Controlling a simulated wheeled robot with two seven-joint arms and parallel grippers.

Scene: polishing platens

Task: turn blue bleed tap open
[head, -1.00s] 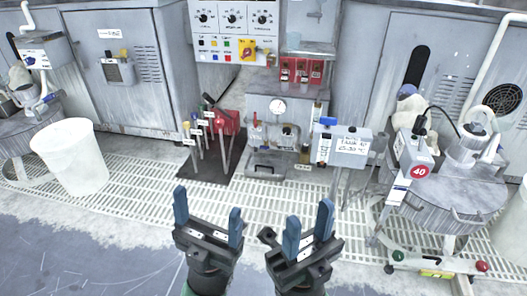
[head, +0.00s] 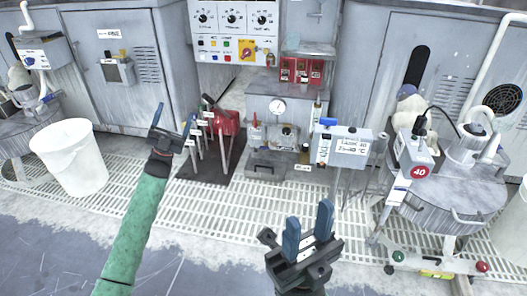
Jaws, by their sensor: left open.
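A blue handle-like part (head: 328,122) sits on top of the grey box with a written label, right of centre. A small blue part (head: 48,98) also shows on the pipe at the far-left platen. I cannot tell which of these is the bleed tap. My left gripper (head: 172,118) is open and empty, raised at the left of the tagged levers and apart from both blue parts. My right gripper (head: 308,228) is open and empty, low in front of the grating.
Several tagged levers (head: 198,145) stand on a dark mat beside a red housing (head: 228,121). A pump unit with a gauge (head: 278,106) is at centre. A white bin (head: 68,165) stands at left. A platen station (head: 455,180) fills the right. The front floor is clear.

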